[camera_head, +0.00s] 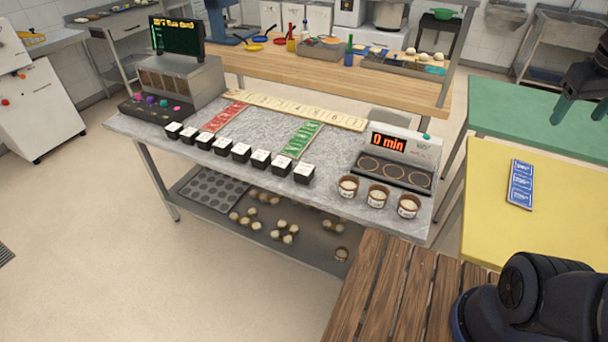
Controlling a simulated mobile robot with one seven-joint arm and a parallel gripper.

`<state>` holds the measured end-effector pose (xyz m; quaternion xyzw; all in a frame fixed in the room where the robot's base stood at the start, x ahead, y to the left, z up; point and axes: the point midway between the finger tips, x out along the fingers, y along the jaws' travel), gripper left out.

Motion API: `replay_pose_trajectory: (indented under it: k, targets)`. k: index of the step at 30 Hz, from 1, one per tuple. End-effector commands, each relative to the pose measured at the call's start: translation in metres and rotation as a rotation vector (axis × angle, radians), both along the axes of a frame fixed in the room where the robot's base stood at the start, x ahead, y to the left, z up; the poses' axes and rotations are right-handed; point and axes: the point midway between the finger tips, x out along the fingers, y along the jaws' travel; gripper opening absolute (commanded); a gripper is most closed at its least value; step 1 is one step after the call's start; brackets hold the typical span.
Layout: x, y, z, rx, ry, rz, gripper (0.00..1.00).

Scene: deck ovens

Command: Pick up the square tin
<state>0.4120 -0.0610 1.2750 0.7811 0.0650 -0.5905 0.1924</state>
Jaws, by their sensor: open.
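Several small square black tins with white tops stand in a row along the front of the grey marble table (340,150). The leftmost tin (173,131) is at the row's far end and the rightmost tin (304,174) is nearest the middle of the table. I cannot tell which one is the task's square tin. My gripper (580,112) is at the right edge of the view, partly cut off. It is open, with its fingers pointing down over the green table, well away from the tins. Nothing shows between the fingers.
A timer unit (396,158) reading "0 min" and three round brown pots, one a brown pot (378,197), stand at the table's right end. A red strip (223,117) and a green strip (302,139) lie behind the tins. A wooden slatted surface (380,290) is in front.

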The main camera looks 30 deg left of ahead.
Motion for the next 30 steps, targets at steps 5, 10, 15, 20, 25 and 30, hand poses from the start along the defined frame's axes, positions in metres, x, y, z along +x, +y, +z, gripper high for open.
replay_pose_trajectory:
  k: [5,10,15,20,25,30]
  targets:
    - [0.025,0.022,0.001,-0.169,0.069,0.219,0.65]
    - [0.049,0.050,0.003,-0.341,0.118,0.425,0.65]
    - [0.072,0.085,0.007,-0.518,0.154,0.627,0.65]
    - [0.090,0.127,0.010,-0.690,0.176,0.810,0.65]
    - [0.103,0.180,0.013,-0.882,0.185,0.993,0.65]
    - [0.108,0.242,0.016,-1.082,0.174,1.164,0.65]
